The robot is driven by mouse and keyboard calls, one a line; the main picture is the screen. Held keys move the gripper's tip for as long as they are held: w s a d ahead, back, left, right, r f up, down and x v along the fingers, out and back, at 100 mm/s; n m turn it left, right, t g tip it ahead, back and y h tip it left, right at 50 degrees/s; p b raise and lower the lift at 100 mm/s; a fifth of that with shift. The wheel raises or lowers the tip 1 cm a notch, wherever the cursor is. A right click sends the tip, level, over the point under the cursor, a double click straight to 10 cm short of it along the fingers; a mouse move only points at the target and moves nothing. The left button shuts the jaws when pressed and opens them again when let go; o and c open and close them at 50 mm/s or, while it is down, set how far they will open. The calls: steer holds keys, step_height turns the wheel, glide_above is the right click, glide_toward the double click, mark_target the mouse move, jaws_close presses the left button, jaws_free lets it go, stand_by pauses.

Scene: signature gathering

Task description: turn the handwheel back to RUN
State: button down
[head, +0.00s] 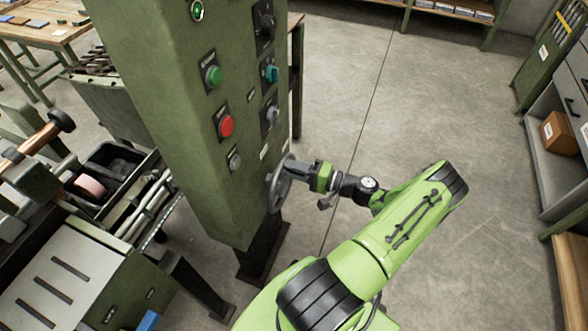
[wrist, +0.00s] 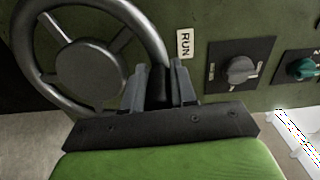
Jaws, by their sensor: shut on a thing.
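The grey metal handwheel (head: 277,190) is mounted low on the right side of the green control cabinet (head: 150,100). In the wrist view the handwheel (wrist: 88,72) shows its round hub, spokes and part of its rim at the upper left. My gripper (head: 295,170) is at the wheel's right edge. In the wrist view my gripper (wrist: 160,75) is shut on a dark part at the wheel's rim, mostly hidden between the fingers. The RUN label (wrist: 184,44) is on the panel just right of the rim, close to my fingertips.
A grey selector knob (wrist: 241,70) and a teal knob (wrist: 303,68) sit right of the label. Green (head: 213,76) and red (head: 227,126) buttons are on the cabinet. A black tray (head: 108,170) of parts stands at left. The floor (head: 370,90) at right is clear.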

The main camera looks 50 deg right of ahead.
steer(key=shift+a, duration=0.15)
steer(key=c, duration=0.9)
jaws_free()
steer(key=shift+s, duration=0.15)
steer(key=v, duration=1.5)
steer(key=shift+s+p, duration=0.25)
steer(key=shift+p, duration=0.15)
steer(key=shift+s, duration=0.1)
